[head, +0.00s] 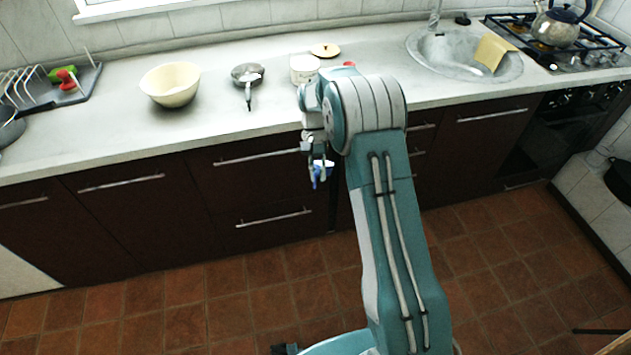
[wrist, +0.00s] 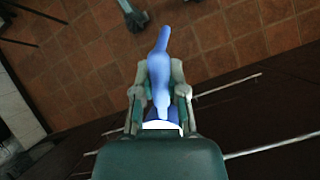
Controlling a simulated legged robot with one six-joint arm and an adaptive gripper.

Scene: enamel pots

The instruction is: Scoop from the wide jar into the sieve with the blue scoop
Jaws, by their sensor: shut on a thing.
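My gripper (head: 317,160) is shut on the blue scoop (head: 321,176) in front of the drawers, below the counter edge. In the wrist view the fingers of my gripper (wrist: 160,92) close on the scoop (wrist: 160,58) from both sides, and its blue length points away from me over the floor. A wide cream jar (head: 303,66) stands on the counter, partly hidden by my arm. A small round metal vessel with a dark handle, seemingly the sieve (head: 244,72), sits left of the jar. Their contents are not clear.
A cream bowl (head: 170,86) stands further left, with a dish rack (head: 60,88) beyond. A yellowish lid (head: 325,49) lies behind the jar. The sink (head: 450,55) and a hob with a kettle (head: 557,27) are at right. Counter between bowl and rack is clear.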

